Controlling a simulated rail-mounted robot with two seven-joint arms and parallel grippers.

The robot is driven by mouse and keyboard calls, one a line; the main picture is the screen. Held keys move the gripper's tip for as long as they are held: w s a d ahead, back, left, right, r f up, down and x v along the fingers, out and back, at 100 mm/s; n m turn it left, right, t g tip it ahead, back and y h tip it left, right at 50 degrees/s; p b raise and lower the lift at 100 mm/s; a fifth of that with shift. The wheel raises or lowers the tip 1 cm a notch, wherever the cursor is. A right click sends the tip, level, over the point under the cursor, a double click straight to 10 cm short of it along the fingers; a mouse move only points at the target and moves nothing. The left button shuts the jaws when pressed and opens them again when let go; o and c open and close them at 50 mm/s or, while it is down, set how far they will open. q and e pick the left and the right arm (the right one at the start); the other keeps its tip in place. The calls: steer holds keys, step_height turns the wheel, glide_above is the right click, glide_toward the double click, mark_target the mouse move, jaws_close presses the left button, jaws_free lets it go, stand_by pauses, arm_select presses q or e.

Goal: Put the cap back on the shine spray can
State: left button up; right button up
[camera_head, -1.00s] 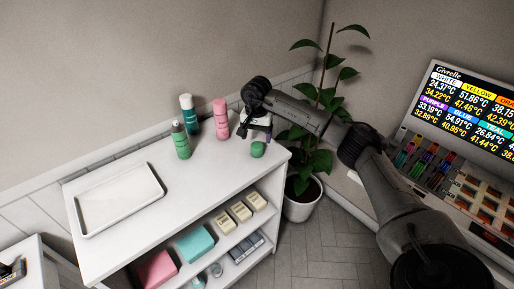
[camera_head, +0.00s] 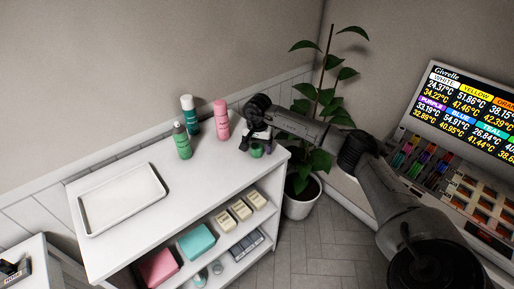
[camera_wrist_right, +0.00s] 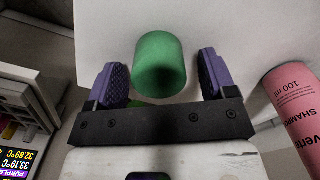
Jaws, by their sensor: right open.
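A green cap (camera_head: 256,151) sits on the white shelf top near its right end. A green can with a grey top (camera_head: 182,141), which looks like the shine spray can, stands upright to the left of it. My right gripper (camera_head: 257,144) is open and low over the cap. In the right wrist view the cap (camera_wrist_right: 160,62) lies between the two purple fingers of the gripper (camera_wrist_right: 161,78), with a gap on each side. My left gripper is not in view.
A pink bottle (camera_head: 221,120) and a teal bottle with a white cap (camera_head: 190,115) stand close to the can. The pink bottle (camera_wrist_right: 295,105) is right of the gripper in the wrist view. A white tray (camera_head: 90,230) lies on the left. A potted plant (camera_head: 300,205) stands beyond the right end.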

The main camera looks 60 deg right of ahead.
steer(key=shift+c, duration=0.2)
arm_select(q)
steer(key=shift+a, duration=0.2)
arm_select(e)
steer(key=c, duration=0.9)
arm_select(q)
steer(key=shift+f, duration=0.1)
arm_select(e)
steer(key=shift+r, duration=0.15)
step_height(320, 180, up, 4)
steer(key=shift+f+b, duration=0.1)
steer(key=shift+b, duration=0.75)
arm_select(q)
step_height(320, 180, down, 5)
steer(key=b, duration=0.4)
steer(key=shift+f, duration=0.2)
arm_select(e)
steer(key=s+r, duration=0.2)
steer(key=s, duration=0.2)
steer(key=s+d+r, duration=0.1)
steer(key=s+r, duration=0.1)
steer(key=s, duration=0.1)
steer(key=s+r, duration=0.3)
steer(key=s, duration=0.1)
steer(key=shift+s+d, duration=0.15)
steer(key=shift+s, duration=0.15)
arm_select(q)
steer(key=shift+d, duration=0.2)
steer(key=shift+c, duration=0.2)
